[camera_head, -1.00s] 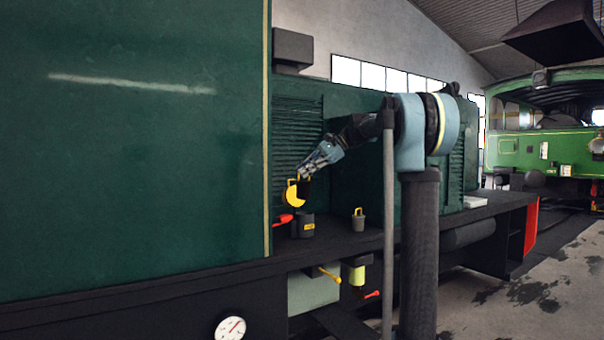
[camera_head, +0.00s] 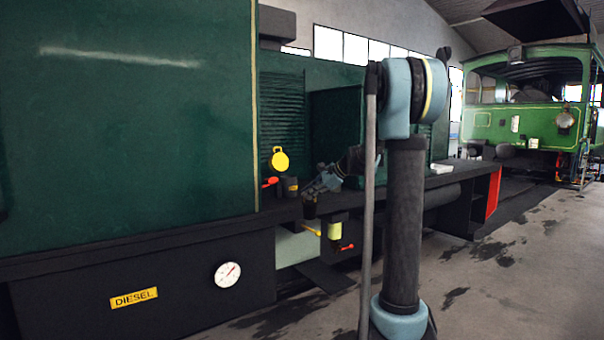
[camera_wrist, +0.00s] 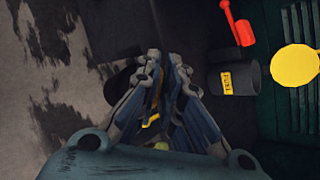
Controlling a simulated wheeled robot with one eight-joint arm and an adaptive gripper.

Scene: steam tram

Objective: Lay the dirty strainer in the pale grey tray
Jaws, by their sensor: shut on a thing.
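My gripper (camera_head: 310,193) is low in front of the dark ledge, right of the filter pot. It also shows in the wrist view (camera_wrist: 165,68), with its fingers shut on the yellow handle (camera_wrist: 153,118) of a dark strainer (camera_wrist: 122,80). The strainer is mostly hidden by the fingers. In the head view a dark shape (camera_head: 310,211) hangs under the fingertips. A flat whitish thing (camera_head: 441,168), perhaps the pale grey tray, lies on the ledge farther right. It is too small to tell its shape.
The black filter pot (camera_head: 290,187) stands on the ledge (camera_head: 235,228) with its round yellow lid (camera_head: 280,160) raised. A red lever (camera_head: 269,182) is beside it. Below the ledge are a yellow lever (camera_head: 312,230) and a yellow-green jar (camera_head: 335,232). The floor in front is open.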

